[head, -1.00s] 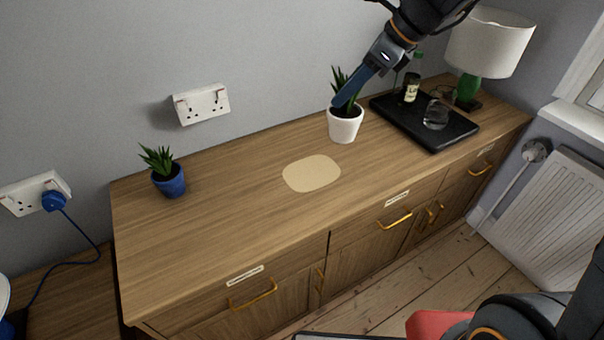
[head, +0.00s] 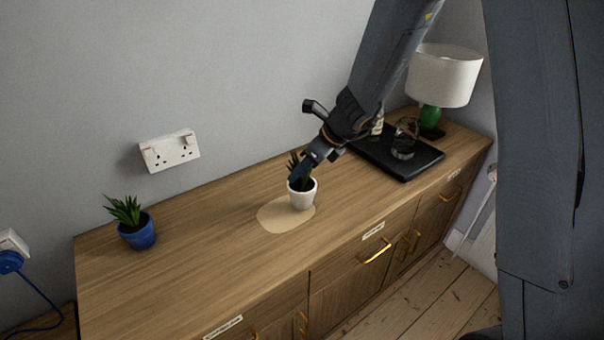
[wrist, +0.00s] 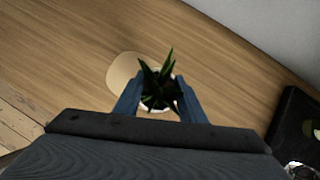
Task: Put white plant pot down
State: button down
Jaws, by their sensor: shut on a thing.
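The white plant pot (head: 302,196) holds a spiky green plant and is upright at the right part of a pale round patch (head: 275,217) on the wooden sideboard. My gripper (head: 298,179) reaches down from the upper right and is shut on the pot's rim. In the wrist view, the blue fingers (wrist: 158,100) stand on either side of the pot and plant (wrist: 158,85), with the pale patch (wrist: 123,72) at upper left. Whether the pot's base touches the surface I cannot tell.
A blue pot (head: 138,234) with a plant stands at the left of the sideboard (head: 190,260). A black tray (head: 405,166) with a glass and a bottle lies to the right, near a lamp (head: 444,76). The wood between blue pot and patch is clear.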

jog(key=shift+f, duration=0.55)
jog(key=shift+f, duration=0.15)
jog(key=c, duration=1.1)
grip_release()
